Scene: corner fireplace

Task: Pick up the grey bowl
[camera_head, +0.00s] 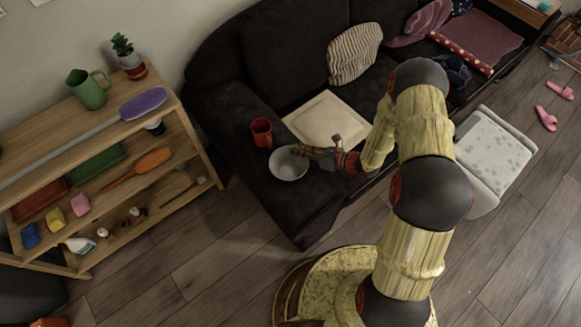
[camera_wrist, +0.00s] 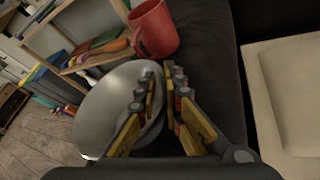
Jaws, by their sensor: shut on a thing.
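The grey bowl (camera_head: 288,164) is at the dark sofa's near arm in the head view, with my gripper (camera_head: 303,151) at its right rim. In the wrist view the bowl (camera_wrist: 105,108) fills the left middle, tilted in the picture. My gripper (camera_wrist: 160,95) has its fingers close together, shut on the bowl's rim. One finger lies over the inside of the bowl and the other is outside it. I cannot tell whether the bowl touches the sofa beneath.
A red mug (camera_head: 262,132) stands just behind the bowl, and close by in the wrist view (camera_wrist: 153,28). A cream square tray or board (camera_head: 328,118) lies on the sofa (camera_head: 232,110) to the right. A wooden shelf (camera_head: 183,150) with several items stands at left.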

